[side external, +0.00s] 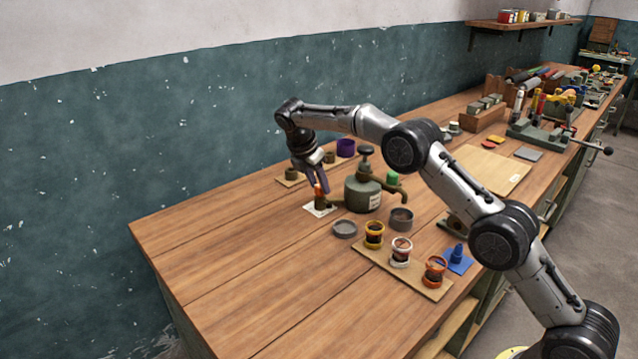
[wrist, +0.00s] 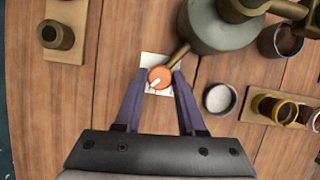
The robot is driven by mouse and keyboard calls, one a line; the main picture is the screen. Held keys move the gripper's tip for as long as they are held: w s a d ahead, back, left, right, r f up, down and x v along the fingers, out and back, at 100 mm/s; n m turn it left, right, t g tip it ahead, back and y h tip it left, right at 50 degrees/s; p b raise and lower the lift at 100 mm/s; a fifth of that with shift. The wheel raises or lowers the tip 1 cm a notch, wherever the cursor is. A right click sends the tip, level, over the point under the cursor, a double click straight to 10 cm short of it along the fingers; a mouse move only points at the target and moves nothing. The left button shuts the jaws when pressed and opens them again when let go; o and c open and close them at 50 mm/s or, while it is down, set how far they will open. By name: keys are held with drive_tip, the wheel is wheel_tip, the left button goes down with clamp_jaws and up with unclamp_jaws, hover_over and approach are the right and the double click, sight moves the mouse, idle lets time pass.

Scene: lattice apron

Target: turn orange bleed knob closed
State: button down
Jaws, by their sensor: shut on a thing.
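The orange bleed knob (wrist: 160,76) shows between my two purple fingertips in the wrist view, with a short white mark pointing to its lower left. My gripper (wrist: 161,74) is shut on the knob, a finger on each side. In the side external view, the gripper (side external: 320,184) reaches down onto the knob (side external: 318,191), which is partly hidden by the fingers. A white card (side external: 320,211) lies under the knob; its markings are too small to read. A pipe joins the knob to a green-grey pot (side external: 361,195).
A grey dish (side external: 345,229) and a dark cup (side external: 401,219) stand close to the pot. Several banded jars stand on a wooden board (side external: 391,272). A purple cup (side external: 345,147) stands behind. The near left bench top is clear.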

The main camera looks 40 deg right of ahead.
drive_tip(key=shift+w+m+g, duration=0.15)
drive_tip(key=shift+m+g, duration=0.55)
drive_tip(key=shift+m, duration=1.4)
drive_tip(key=c, duration=0.5)
unclamp_jaws()
